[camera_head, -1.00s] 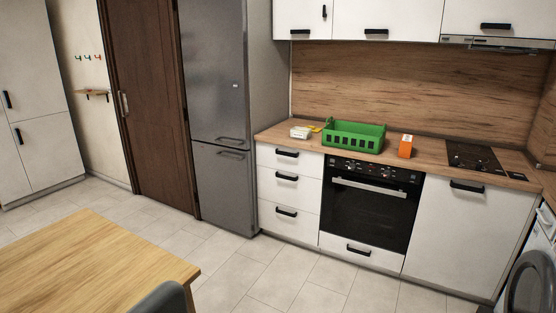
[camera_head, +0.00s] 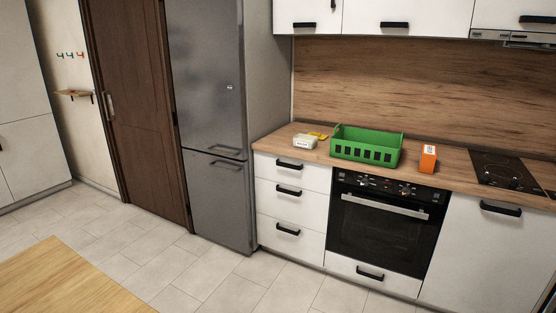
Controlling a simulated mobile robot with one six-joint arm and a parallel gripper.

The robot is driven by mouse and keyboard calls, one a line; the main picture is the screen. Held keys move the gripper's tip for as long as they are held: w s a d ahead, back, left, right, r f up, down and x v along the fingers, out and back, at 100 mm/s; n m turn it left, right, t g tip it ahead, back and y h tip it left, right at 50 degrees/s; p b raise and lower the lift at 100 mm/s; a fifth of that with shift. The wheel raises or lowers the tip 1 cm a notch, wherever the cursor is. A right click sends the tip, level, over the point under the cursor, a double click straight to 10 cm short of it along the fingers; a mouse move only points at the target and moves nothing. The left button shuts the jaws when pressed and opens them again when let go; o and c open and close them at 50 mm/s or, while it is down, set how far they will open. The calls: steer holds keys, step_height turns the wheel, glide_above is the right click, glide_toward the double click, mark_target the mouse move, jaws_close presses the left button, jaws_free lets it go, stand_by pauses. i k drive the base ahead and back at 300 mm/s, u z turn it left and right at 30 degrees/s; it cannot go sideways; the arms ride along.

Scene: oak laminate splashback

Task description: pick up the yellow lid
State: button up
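The yellow lid (camera_head: 317,135) lies on the wooden counter near its left end, behind a small white container (camera_head: 304,142) with a dark label. The container hides part of the lid's view, and the lid sits left of the green crate (camera_head: 366,157). I cannot tell whether the lid touches the container. My gripper is not in view.
An orange box (camera_head: 428,158) stands right of the crate, with a black hob (camera_head: 500,171) farther right. The fridge (camera_head: 208,120) stands left of the counter. An oven (camera_head: 384,225) is below. A wooden table (camera_head: 70,283) is at lower left; tiled floor between is clear.

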mark_target(321, 137)
steer(key=u, duration=0.15)
steer(key=i, duration=1.9)
steer(key=u, duration=0.55)
steer(key=i, duration=1)
steer(key=u, duration=0.45)
steer(key=i, duration=0.7)
steer(key=u, duration=0.1)
